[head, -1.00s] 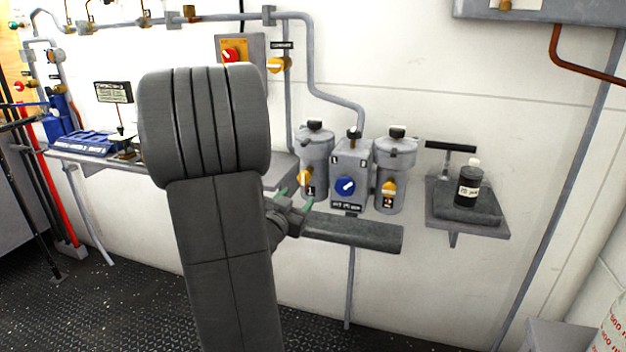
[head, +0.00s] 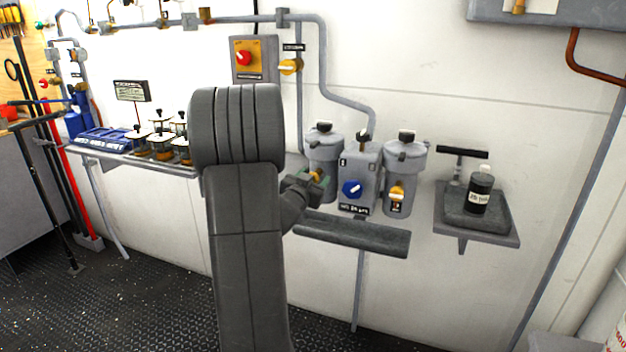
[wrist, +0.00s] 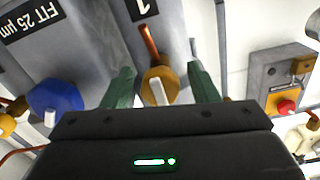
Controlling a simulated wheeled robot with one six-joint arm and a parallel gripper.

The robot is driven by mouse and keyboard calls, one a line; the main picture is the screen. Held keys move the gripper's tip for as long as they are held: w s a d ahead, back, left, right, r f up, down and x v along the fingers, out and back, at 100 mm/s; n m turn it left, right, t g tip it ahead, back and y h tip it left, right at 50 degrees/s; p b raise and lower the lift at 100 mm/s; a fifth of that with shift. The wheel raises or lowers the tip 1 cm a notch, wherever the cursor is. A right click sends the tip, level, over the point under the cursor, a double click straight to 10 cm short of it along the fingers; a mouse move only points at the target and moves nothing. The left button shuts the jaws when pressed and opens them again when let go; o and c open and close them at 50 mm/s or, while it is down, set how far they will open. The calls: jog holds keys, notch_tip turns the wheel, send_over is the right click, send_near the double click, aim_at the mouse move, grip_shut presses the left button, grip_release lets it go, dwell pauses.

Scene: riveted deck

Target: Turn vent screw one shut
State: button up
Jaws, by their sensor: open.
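Vent screw one is a yellow knob (wrist: 158,92) with a white bar, below a plate marked 1 and a copper-coloured spout on the left grey canister (head: 325,145). My gripper (wrist: 161,75) is open, with one green finger on each side of the knob. A gap shows between each finger and the knob; contact is not visible. In the head view my gripper (head: 318,178) is at the front of the left canister and mostly covers the knob. The white bar looks nearly upright in the wrist view.
Right of the left canister are a blue selector knob (head: 352,188) and a second canister (head: 402,155) with a yellow knob (head: 397,193). A grey trough (head: 355,234) lies below. A dark bottle (head: 480,193) stands on a shelf at right.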

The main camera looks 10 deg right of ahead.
jog(key=shift+c, duration=0.4)
jog(key=c, duration=0.9)
jog(key=shift+f+m+b, duration=0.1)
jog(key=shift+m+b, duration=0.25)
jog(key=shift+m, duration=0.05)
jog(key=m+b, duration=0.2)
jog(key=shift+f+m+b, duration=0.1)
jog(key=shift+m+b, duration=0.2)
jog(key=m+b, duration=0.4)
jog(key=m, duration=0.1)
jog(key=shift+m, duration=0.3)
jog(key=m+b, duration=0.3)
jog(key=m, duration=0.1)
jog(key=shift+m+b, duration=1.2)
jog(key=shift+m, duration=1.3)
